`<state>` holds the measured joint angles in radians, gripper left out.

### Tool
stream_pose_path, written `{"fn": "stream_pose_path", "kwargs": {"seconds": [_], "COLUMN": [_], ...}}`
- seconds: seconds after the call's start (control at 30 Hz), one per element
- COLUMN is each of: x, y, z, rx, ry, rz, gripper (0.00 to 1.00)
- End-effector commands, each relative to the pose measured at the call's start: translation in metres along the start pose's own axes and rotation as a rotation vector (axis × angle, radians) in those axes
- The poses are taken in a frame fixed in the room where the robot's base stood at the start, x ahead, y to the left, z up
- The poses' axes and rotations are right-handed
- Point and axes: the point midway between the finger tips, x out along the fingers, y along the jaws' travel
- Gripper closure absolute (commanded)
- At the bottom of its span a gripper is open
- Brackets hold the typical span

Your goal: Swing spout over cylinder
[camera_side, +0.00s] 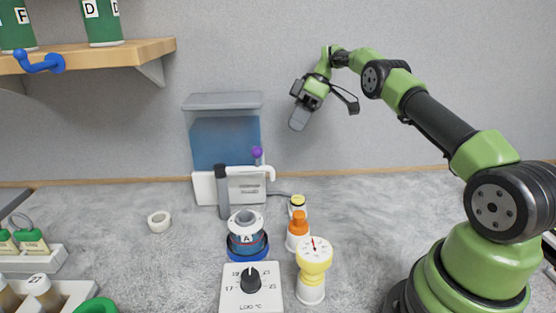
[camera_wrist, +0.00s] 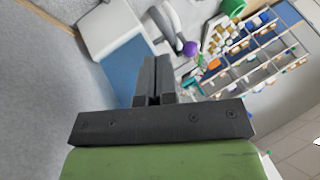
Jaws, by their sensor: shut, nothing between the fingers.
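A tank (camera_side: 225,140) of blue liquid stands against the back wall on a white base. A white spout (camera_side: 268,170) with a hooked end sticks out at its right, below a purple knob (camera_side: 257,152). A dark grey upright cylinder (camera_side: 222,192) stands in front of the tank's base, left of the spout's end. My gripper (camera_side: 299,119) is shut and empty, high above the bench and right of the tank. In the wrist view, my fingers (camera_wrist: 154,82) are together, with the tank (camera_wrist: 122,58) and the purple knob (camera_wrist: 190,48) beyond.
A blue-and-white vessel marked A (camera_side: 246,239) stands behind a dial unit (camera_side: 251,287). An orange-capped bottle (camera_side: 298,232) and a yellow gauge (camera_side: 313,258) stand to its right. A white ring (camera_side: 159,221) lies left. A wooden shelf (camera_side: 110,53) juts out upper left.

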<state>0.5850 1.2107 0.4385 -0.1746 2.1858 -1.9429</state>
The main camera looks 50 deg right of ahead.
Motion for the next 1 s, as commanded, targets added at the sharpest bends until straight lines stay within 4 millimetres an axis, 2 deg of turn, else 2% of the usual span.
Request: {"fn": "stream_pose_path", "kwargs": {"seconds": [0.33,0.7,0.83,1.0], "x": [0.025,0.086,0.096,0.1], "y": [-0.001,-0.001,-0.001,0.0], "z": [0.0,0.0,0.0,0.0], "rx": [0.001,0.001,0.0,0.001], "ry": [-0.003,-0.002,-0.002,-0.001], "rz": [-0.003,-0.001,0.0,0.002], "gripper": [1.0,1.0,1.0,1.0]}}
